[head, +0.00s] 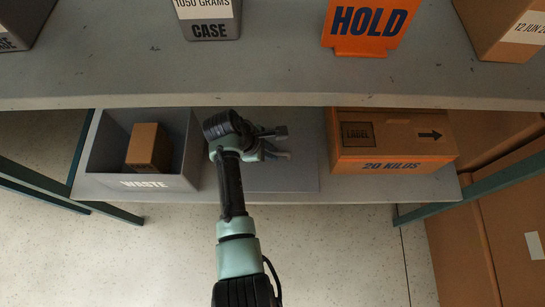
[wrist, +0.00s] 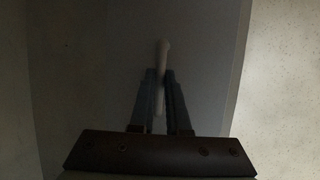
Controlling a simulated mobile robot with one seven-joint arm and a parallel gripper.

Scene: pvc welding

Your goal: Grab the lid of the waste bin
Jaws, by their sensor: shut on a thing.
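The waste bin (head: 144,182) is a grey open box marked WASTE on the lower shelf. A brown box (head: 148,147) stands inside it. A flat grey panel, seemingly the lid (head: 290,178), lies on or just over the shelf to the right of the bin; it also shows in the wrist view (wrist: 205,60). My gripper (head: 284,143) is over the panel, its far part hidden behind my arm. In the wrist view my gripper (wrist: 161,78) is shut on a pale narrow bar, seemingly the lid's handle (wrist: 163,48).
The upper shelf (head: 270,85) overhangs the lower one and limits room above. An orange-brown carton (head: 390,150) marked 20 KILOS stands right of the panel. Green posts (head: 480,187) frame the shelf sides. An orange HOLD sign (head: 368,25) stands on the upper shelf.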

